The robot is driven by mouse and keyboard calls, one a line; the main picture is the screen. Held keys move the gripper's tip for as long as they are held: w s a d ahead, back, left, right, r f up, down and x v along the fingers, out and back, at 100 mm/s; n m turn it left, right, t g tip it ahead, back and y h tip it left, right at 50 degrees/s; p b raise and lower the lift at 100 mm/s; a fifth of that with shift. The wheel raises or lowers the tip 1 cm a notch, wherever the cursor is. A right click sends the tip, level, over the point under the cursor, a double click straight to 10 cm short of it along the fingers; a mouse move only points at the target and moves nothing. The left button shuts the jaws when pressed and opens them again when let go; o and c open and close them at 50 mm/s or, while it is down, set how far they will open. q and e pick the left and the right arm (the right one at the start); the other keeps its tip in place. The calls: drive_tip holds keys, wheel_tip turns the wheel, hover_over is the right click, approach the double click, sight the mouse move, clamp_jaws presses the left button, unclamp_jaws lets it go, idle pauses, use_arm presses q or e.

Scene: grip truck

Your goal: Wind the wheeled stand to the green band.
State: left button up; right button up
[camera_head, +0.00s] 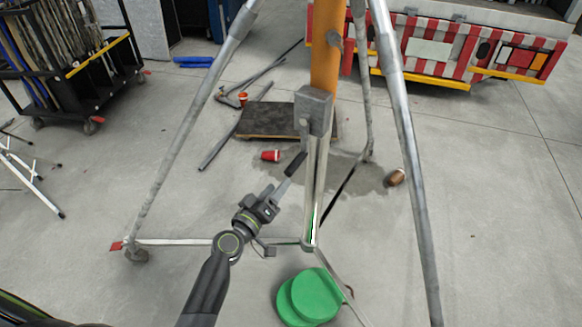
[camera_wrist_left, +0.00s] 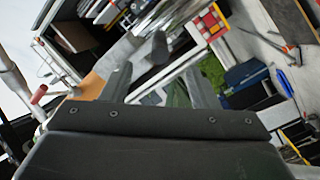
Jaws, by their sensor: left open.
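The wheeled stand has grey tubular legs (camera_head: 185,135), an orange column (camera_head: 326,50) and a grey housing (camera_head: 314,110) on its mast. A narrow green strip (camera_head: 314,222), perhaps the green band, shows low on the mast. A black crank handle (camera_head: 296,164) sticks out left of the mast. My left gripper (camera_head: 273,203) is just below and left of the handle. In the left wrist view its two fingers (camera_wrist_left: 158,88) stand apart, with a dark handle-like piece (camera_wrist_left: 154,48) beyond them. Whether they touch it is hard to tell. My right gripper is not in view.
Green round weights (camera_head: 315,296) lie at the stand's foot. A black rack (camera_head: 95,80) stands left and a red-white striped truck rear (camera_head: 455,50) behind. Floor at right is clear.

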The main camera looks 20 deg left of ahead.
sight(294, 166)
use_arm(q)
drive_tip(key=b+x, duration=0.1)
drive_tip(key=x, duration=0.9)
